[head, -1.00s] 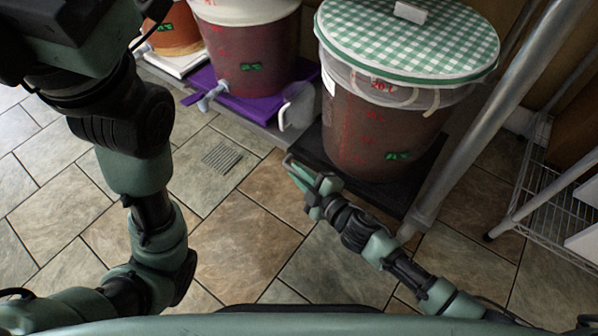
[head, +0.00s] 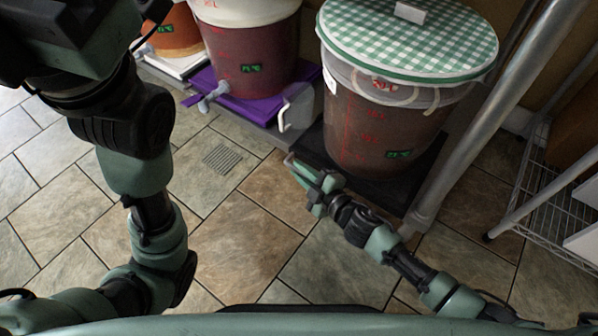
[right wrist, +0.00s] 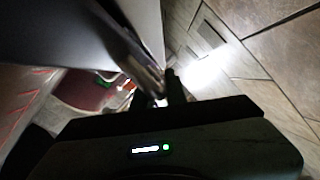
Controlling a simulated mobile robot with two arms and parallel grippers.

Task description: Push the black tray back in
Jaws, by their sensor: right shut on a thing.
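The black tray (head: 394,191) lies on the floor under a tall bucket (head: 375,130) of dark red liquid with a green checked lid. Its front edge sticks out toward me over the tiles. My right gripper (head: 292,163) is low at the tray's front left edge and shut on it; the exact contact is hard to see. In the right wrist view the fingers are mostly dark, with the bucket (right wrist: 30,95) at the left. My left arm crosses the left side of the head view, and its gripper is out of view.
A purple tray (head: 247,100) with another red bucket (head: 245,50) stands to the left, beyond it a white tray (head: 172,64) with an orange-brown vessel. A metal post (head: 480,130) rises just right of the black tray, with a wire rack (head: 545,190) beyond. The tiled floor in front is clear.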

